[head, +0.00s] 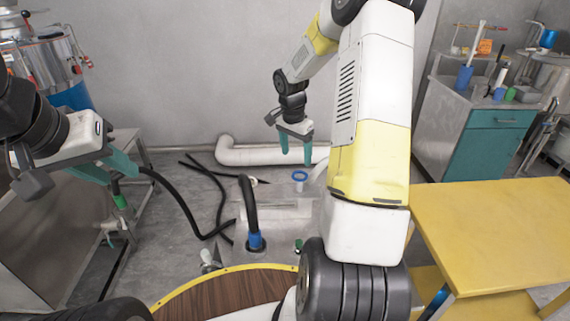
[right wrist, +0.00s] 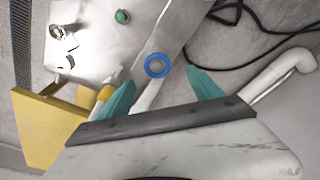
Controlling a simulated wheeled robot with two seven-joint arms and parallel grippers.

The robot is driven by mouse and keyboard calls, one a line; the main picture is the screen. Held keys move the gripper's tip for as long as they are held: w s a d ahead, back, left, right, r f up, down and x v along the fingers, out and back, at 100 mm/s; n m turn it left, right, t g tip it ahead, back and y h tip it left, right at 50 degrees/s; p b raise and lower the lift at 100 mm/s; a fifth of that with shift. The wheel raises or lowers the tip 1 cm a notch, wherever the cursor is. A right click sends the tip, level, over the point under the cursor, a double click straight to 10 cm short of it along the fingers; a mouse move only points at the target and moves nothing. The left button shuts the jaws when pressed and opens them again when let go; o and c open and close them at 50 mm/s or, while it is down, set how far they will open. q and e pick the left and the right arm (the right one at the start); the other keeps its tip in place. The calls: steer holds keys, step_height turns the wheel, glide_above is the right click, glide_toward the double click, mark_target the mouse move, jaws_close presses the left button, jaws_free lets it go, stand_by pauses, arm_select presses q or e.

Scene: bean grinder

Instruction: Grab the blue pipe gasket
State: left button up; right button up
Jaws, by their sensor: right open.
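The blue pipe gasket (head: 300,172) is a small blue ring near the middle of the head view, by the clear-looking, shiny machine top. It also shows in the right wrist view (right wrist: 147,66). My right gripper (head: 296,157) is open, with its teal fingers pointing down above the gasket. In the right wrist view the gasket appears between the two fingertips (right wrist: 160,77), apart from both. How far below them it lies is hard to tell. My left gripper (head: 121,178) is at the left, with its teal fingers apart and no gasket between them.
A black hose with a blue end (head: 255,241) stands left of the gasket. A white pipe (head: 260,155) runs along the back wall. A yellow table (head: 490,225) is at the right, and a round wooden top (head: 225,292) is in front. A green button (right wrist: 122,16) sits on the metal surface.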

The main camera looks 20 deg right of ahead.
mark_target(300, 175)
steer(key=shift+d+f, duration=0.25)
steer(key=shift+f, duration=1)
steer(key=shift+d+f, duration=0.2)
steer(key=shift+f, duration=1.05)
steer(key=shift+d+f, duration=0.25)
steer(key=shift+f, duration=1)
steer(key=shift+f, duration=0.25)
steer(key=c, duration=1.4)
steer(key=shift+r, duration=0.15)
